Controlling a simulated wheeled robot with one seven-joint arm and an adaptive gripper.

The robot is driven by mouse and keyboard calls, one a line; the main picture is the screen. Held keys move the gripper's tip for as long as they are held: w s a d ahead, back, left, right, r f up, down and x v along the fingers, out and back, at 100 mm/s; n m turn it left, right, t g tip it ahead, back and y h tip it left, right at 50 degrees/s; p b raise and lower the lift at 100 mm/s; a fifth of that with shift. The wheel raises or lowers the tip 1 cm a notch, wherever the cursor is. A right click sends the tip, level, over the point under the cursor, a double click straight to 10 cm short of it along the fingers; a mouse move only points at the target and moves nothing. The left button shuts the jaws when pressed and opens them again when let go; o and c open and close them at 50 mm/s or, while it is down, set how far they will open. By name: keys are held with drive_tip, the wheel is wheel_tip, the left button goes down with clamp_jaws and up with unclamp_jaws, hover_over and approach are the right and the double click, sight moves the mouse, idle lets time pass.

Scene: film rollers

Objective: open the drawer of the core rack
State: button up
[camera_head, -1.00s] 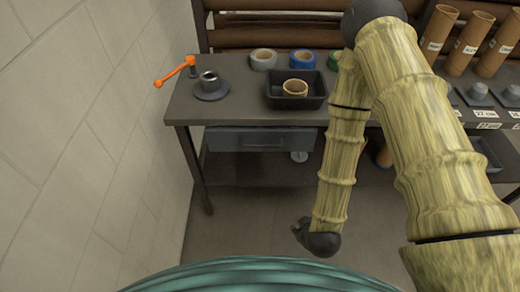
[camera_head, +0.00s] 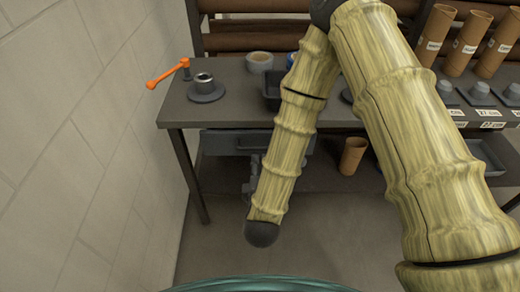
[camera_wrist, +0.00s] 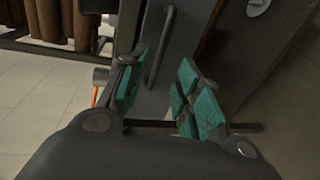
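The grey drawer (camera_head: 222,143) hangs under the left part of the dark bench (camera_head: 180,112) and looks closed. Its right part is hidden behind my arm in the head view. In the wrist view the drawer front (camera_wrist: 185,50) is close and carries a dark bar handle (camera_wrist: 160,48). My gripper (camera_wrist: 162,95) is open, with teal pads either side of the handle's line in the picture. I see no contact with the handle. In the head view my gripper (camera_head: 250,178) is small, in front of the drawer, partly hidden by my arm.
On the bench are an orange crank (camera_head: 168,73), a round metal fitting (camera_head: 205,88) and a black tray (camera_head: 271,92), partly hidden by my arm. A brown tube (camera_head: 352,156) stands below. A block wall (camera_head: 90,150) bounds the left; the floor in front is clear.

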sight(260, 149)
drive_tip(key=x, duration=0.9)
drive_tip(key=shift+w, duration=0.4)
drive_tip(key=shift+c, duration=0.2)
clamp_jaws()
